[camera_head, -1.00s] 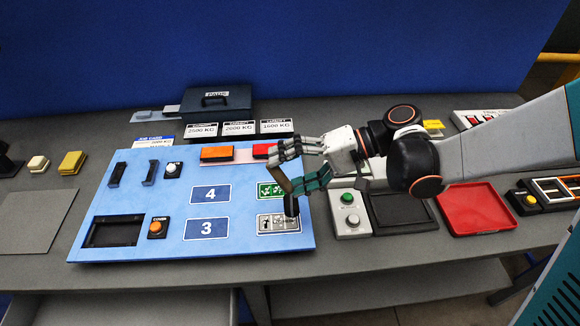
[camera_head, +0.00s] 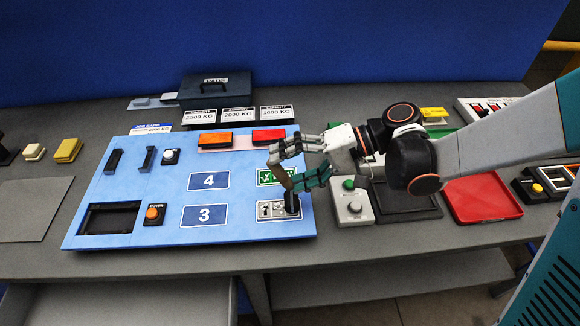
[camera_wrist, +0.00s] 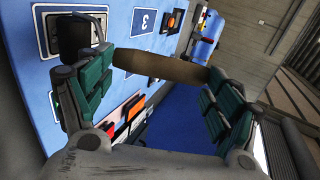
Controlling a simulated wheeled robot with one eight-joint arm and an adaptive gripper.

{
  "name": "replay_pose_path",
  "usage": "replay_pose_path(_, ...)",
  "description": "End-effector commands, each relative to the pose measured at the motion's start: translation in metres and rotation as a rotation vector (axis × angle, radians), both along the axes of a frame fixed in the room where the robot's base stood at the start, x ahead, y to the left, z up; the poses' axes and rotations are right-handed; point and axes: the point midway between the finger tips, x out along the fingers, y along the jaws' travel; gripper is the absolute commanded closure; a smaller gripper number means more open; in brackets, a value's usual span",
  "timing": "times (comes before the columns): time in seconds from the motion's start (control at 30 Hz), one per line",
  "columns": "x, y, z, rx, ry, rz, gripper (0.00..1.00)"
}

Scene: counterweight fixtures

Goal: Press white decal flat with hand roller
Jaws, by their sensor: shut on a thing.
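My gripper (camera_head: 289,168) is shut on the hand roller's brown handle (camera_wrist: 160,66). The roller's black drum (camera_head: 292,203) is over the right part of the whitish decal (camera_head: 268,210), at the lower right of the blue panel (camera_head: 160,228). I cannot tell how firmly it touches. In the wrist view the handle lies across between my fingers, and the black drum (camera_wrist: 75,36) is at upper left over the pale-edged decal (camera_wrist: 42,36). The decal's right part is partly hidden by the drum.
A green decal (camera_head: 266,177) lies just behind. Blue plates marked 4 (camera_head: 208,180) and 3 (camera_head: 205,216) are to the left. A grey box with a green button (camera_head: 352,206), a dark tray (camera_head: 405,213) and a red tray (camera_head: 482,204) stand right of the panel.

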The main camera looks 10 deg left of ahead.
Motion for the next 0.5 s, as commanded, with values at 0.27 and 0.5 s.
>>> replay_pose_path(0.27,0.0,0.0,-0.0007,0.0,0.0,0.0,0.41)
replay_pose_path(0.5,0.0,0.0,-0.0034,0.0,0.0,0.0,0.41)
